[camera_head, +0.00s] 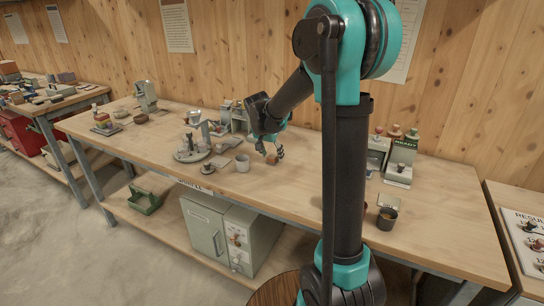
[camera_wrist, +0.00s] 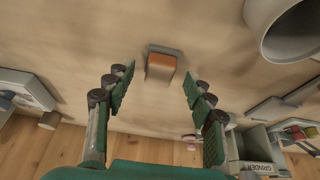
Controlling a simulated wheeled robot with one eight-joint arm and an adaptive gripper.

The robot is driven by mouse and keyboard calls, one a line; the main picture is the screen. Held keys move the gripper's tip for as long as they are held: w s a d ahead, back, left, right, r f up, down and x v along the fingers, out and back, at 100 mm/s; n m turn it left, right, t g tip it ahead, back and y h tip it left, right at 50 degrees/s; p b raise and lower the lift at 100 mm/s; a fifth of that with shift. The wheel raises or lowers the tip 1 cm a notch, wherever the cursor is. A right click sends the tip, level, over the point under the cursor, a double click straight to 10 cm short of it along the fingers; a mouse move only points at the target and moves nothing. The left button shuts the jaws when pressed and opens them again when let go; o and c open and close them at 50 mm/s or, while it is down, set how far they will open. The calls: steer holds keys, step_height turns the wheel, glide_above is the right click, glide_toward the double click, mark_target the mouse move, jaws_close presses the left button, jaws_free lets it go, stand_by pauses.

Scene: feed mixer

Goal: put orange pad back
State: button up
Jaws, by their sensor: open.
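The orange pad (camera_wrist: 161,64) is a small block with an orange face and a greyish-brown edge. In the wrist view it lies on the wooden table between and just beyond my gripper's fingertips, with gaps on both sides. My gripper (camera_wrist: 158,74) is open and empty. In the head view my gripper (camera_head: 270,150) is low over the middle of the workbench, and a small orange-brown patch (camera_head: 272,158) shows at its fingers. Which place the pad belongs in cannot be told.
A box labelled GRINDER (camera_wrist: 256,168) is at the lower right there. A round device (camera_head: 192,152) stands left of the cup. Bare bench lies in front (camera_head: 270,198).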

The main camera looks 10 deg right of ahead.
steer(key=v, duration=1.1)
steer(key=shift+c, duration=0.5)
stand_by(0.4)
